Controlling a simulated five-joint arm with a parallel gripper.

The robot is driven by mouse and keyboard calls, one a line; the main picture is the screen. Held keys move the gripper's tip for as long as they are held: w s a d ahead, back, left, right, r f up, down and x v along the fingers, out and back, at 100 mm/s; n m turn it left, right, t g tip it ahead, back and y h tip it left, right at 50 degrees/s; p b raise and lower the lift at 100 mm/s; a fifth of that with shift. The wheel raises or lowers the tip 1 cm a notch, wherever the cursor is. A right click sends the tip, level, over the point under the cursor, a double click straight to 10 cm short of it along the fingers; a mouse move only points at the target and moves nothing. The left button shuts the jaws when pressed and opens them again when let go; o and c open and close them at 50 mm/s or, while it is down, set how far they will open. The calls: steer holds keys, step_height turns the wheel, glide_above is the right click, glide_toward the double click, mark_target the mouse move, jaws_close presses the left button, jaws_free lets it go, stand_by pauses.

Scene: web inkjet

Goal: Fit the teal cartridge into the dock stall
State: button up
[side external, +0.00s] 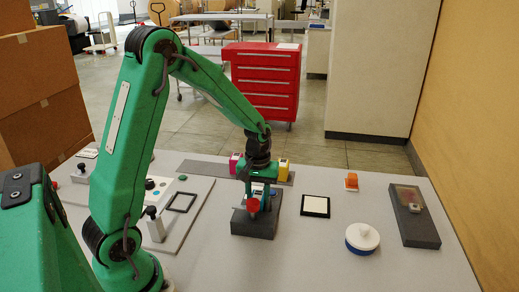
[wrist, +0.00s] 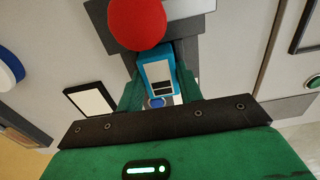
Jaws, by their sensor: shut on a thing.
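The teal cartridge (wrist: 158,72), with a white and dark label, is between the green fingers of my gripper (wrist: 160,90) in the wrist view. My gripper (side external: 259,196) is shut on it, directly above the dark grey dock block (side external: 262,228) in the side view. Fingers and a red ball knob (side external: 253,205) hide most of the cartridge there. The knob (wrist: 137,22) also covers part of the dock in the wrist view. I cannot tell whether the cartridge's lower end is inside the stall or just above it.
A magenta cartridge (side external: 235,161) and a yellow cartridge (side external: 284,169) stand on a grey strip behind the dock. To the right are a black-framed white pad (side external: 315,206), a white round lidded pot (side external: 362,238), an orange block (side external: 351,180) and a dark tray (side external: 415,228). A panel with fixtures (side external: 183,220) lies left.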

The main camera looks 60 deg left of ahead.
mark_target(258, 196)
steer(key=shift+f, duration=0.15)
steer(key=o, duration=1)
steer(key=shift+o, duration=0.2)
step_height(258, 196, up, 12)
steer(key=shift+r, duration=0.2)
stand_by(0.5)
steer(key=s+d+r+m+t, duration=0.2)
steer(key=s+d+r+m, duration=0.1)
steer(key=s, duration=0.5)
steer(key=s+d+r+m+t, duration=0.3)
steer(key=s+d+m, duration=0.3)
steer(key=s, duration=0.2)
steer(key=shift+d+r+t, duration=0.25)
steer(key=shift+r+t, duration=0.05)
steer(key=shift+r, duration=0.15)
